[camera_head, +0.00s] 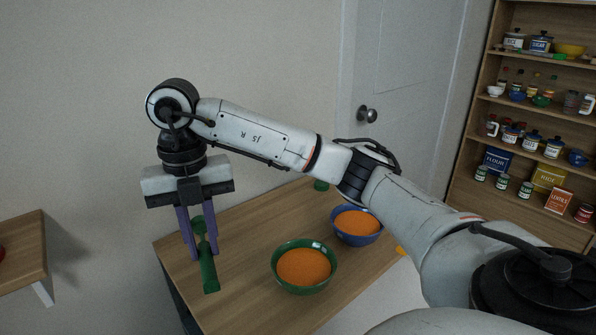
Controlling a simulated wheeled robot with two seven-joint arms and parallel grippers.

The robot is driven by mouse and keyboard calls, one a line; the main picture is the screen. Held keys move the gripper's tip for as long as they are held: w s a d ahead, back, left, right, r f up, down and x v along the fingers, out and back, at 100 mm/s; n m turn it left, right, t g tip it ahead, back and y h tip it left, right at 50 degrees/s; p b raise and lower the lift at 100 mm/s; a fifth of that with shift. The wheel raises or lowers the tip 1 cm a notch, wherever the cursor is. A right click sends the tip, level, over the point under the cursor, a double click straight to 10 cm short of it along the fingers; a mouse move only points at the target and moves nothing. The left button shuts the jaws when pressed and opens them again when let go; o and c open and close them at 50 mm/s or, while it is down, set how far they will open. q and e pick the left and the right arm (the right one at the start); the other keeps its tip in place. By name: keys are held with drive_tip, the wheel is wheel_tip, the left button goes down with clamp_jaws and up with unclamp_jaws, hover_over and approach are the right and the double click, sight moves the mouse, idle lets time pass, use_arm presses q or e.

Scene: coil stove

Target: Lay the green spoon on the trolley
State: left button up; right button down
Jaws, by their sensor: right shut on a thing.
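The green spoon (208,268) hangs upright between the fingers of my right gripper (207,253), which is shut on it. The gripper points down over the left end of a wooden-topped table (228,310). I cannot tell whether the spoon's lower end touches the top or is just above it. Whether this table is the trolley is not clear from this view. My left gripper is not in view.
A green bowl (291,287) and a blue bowl (341,238), both with orange contents, stand on the table. A small green item (321,185) is partly hidden behind my arm. Another wooden surface (22,255) is at far left. Shelves (520,205) hold jars and tins.

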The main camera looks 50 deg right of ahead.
drive_tip(key=shift+m, duration=0.4)
wheel_tip(320, 180, down, 10)
drive_tip(key=shift+f, duration=0.1)
drive_tip(key=shift+f, duration=0.15)
drive_tip(key=c, duration=1.6)
unclamp_jaws()
drive_tip(key=shift+d, duration=0.1)
drive_tip(key=r, duration=1.2)
drive_tip(key=shift+w+r+p, duration=0.2)
drive_tip(key=shift+p, duration=0.15)
